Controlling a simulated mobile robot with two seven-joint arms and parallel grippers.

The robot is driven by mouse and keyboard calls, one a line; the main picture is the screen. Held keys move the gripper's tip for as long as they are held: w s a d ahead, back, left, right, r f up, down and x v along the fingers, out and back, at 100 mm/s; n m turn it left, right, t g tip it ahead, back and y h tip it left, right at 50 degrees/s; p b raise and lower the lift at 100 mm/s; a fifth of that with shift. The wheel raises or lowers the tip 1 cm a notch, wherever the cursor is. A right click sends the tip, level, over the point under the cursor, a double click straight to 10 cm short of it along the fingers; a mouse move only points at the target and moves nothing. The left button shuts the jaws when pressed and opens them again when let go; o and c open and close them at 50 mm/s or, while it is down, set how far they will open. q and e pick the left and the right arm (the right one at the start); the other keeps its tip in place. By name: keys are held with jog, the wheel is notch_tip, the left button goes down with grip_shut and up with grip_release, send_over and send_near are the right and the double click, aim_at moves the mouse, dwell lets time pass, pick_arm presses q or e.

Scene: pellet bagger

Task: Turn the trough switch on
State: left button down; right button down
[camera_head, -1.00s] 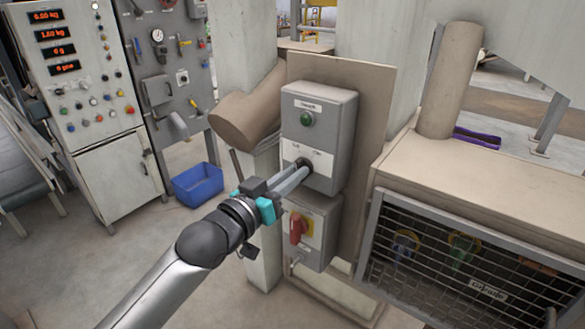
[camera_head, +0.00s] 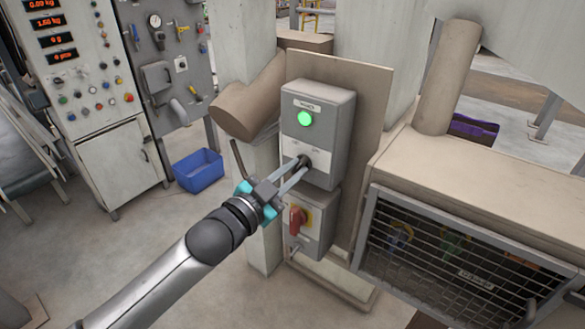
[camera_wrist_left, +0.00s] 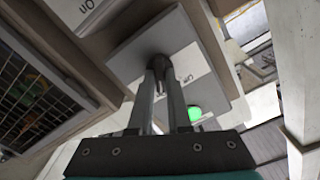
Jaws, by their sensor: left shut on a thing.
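The trough switch box (camera_head: 342,125) is a grey box on a beige panel, with a green lamp (camera_head: 305,118) lit bright on its upper part. The lamp also shows lit in the left wrist view (camera_wrist_left: 195,113). Below the lamp is a white label plate with a dark rotary knob (camera_head: 304,161). My left gripper (camera_head: 300,165) reaches in from the lower left, its two long fingers shut on the knob. The left wrist view shows the fingertips on the dark knob (camera_wrist_left: 159,64), partly hiding it. My right gripper is not in view.
A second grey box with a red rotary handle (camera_head: 297,221) sits just below. A meshed beige cabinet (camera_head: 480,185) stands at the right. A blue bin (camera_head: 198,172) is on the floor at left, near a control cabinet (camera_head: 85,95).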

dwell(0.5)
pick_arm(q)
jog(key=c, duration=0.9)
grip_release()
jog(key=shift+o, duration=0.2)
jog(key=b+v, duration=0.1)
jog(key=v, duration=1.4)
jog(key=shift+b, duration=0.3)
jog(key=shift+a, duration=0.1)
